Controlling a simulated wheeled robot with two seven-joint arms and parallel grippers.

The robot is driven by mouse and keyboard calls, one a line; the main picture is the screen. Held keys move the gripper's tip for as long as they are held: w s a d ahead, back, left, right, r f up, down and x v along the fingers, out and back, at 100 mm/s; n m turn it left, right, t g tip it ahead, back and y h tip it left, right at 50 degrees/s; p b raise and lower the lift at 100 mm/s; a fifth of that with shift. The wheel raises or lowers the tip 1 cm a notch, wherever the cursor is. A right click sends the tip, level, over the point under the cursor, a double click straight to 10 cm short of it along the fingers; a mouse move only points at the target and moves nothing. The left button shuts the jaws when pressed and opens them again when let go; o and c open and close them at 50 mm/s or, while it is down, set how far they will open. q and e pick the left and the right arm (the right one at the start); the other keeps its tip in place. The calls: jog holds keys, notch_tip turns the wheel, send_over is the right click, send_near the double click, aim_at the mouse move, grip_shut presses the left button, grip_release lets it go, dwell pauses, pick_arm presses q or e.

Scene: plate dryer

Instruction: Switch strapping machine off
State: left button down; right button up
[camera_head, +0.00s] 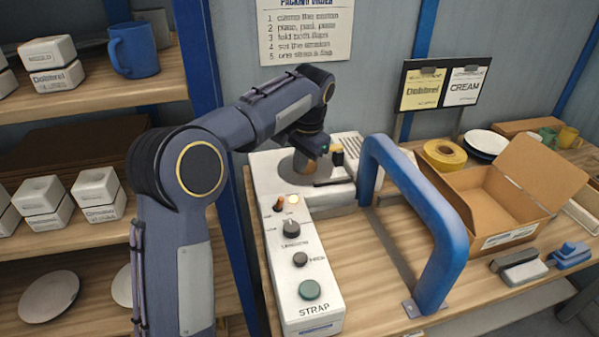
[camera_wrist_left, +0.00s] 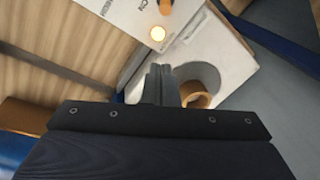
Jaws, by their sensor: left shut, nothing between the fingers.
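The strapping machine (camera_head: 305,258) is a white unit on the wooden bench, with a long control panel marked STRAP. The panel has a green button (camera_head: 310,290), a small dark knob (camera_head: 300,259), a larger dial (camera_head: 291,229), an orange control (camera_head: 278,204) and a small lamp (camera_head: 293,199). In the left wrist view the lamp (camera_wrist_left: 157,33) glows, with the orange control (camera_wrist_left: 166,6) beside it. My left gripper (camera_head: 318,150) is above the machine's rear, by the grey disc; its fingers (camera_wrist_left: 162,84) are shut and empty, apart from the controls. My right gripper is out of view.
A blue arch (camera_head: 440,225) rises from the bench just right of the panel. Shelves with a blue mug (camera_head: 133,50) and white blocks stand left, beyond a blue post.

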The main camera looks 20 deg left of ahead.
aim_at(296, 196)
pick_arm(q)
jog(key=f, duration=0.3)
jog(key=w+a+f, duration=0.1)
jog(key=f, duration=0.5)
jog(key=shift+w+a+f+p, duration=0.25)
jog(key=shift+a+f+p, duration=0.05)
jog(key=shift+f, duration=0.1)
jog(key=s, duration=0.2)
jog(key=s+a+r, duration=0.1)
jog(key=shift+r+p, duration=0.1)
jog(key=shift+p, duration=0.25)
jog(key=shift+s, duration=0.25)
